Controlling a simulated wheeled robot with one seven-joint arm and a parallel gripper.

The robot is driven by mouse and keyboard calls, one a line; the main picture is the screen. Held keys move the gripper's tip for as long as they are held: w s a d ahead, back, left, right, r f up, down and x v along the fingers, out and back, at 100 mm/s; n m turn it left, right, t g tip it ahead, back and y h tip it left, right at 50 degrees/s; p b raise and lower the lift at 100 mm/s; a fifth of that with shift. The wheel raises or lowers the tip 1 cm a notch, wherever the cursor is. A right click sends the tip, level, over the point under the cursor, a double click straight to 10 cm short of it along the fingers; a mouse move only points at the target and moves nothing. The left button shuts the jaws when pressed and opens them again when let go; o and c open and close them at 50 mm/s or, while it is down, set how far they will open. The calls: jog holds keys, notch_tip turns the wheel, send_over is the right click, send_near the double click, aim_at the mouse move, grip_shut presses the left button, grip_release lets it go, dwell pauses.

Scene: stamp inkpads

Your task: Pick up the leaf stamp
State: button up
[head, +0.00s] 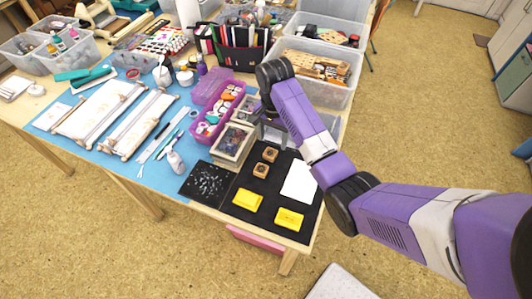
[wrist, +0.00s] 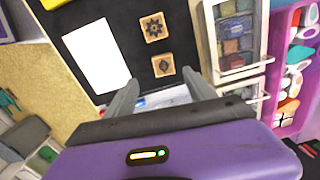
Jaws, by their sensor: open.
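Two small square wooden stamps with dark designs lie on the black mat (head: 235,211). The larger-looking stamp in the wrist view (wrist: 154,27) bears a starry or flower-like mark; it is the front one in the head view (head: 260,170). The other stamp (wrist: 164,66) has a smaller dark mark, perhaps a leaf, and is the back one in the head view (head: 270,155). I cannot tell surely which is the leaf stamp. My gripper (wrist: 162,92) is open and empty, its fingers apart, just short of the smaller-looking stamp. In the head view my arm partly hides it.
A white card (wrist: 97,55) lies beside the stamps. Two yellow pads (head: 289,219) (head: 247,199) sit near the mat's front edge. A clear box (head: 234,143) stands close beside the stamps, with a purple bin (head: 212,125) beyond. Bare mat surrounds the stamps.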

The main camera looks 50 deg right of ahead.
aim_at(270, 153)
jog(key=shift+w+f+p, duration=0.2)
jog(key=shift+f, duration=1.75)
jog(key=shift+w+f+p, duration=0.15)
jog(key=shift+f+p, duration=0.05)
jog(key=shift+f, duration=1.75)
grip_shut()
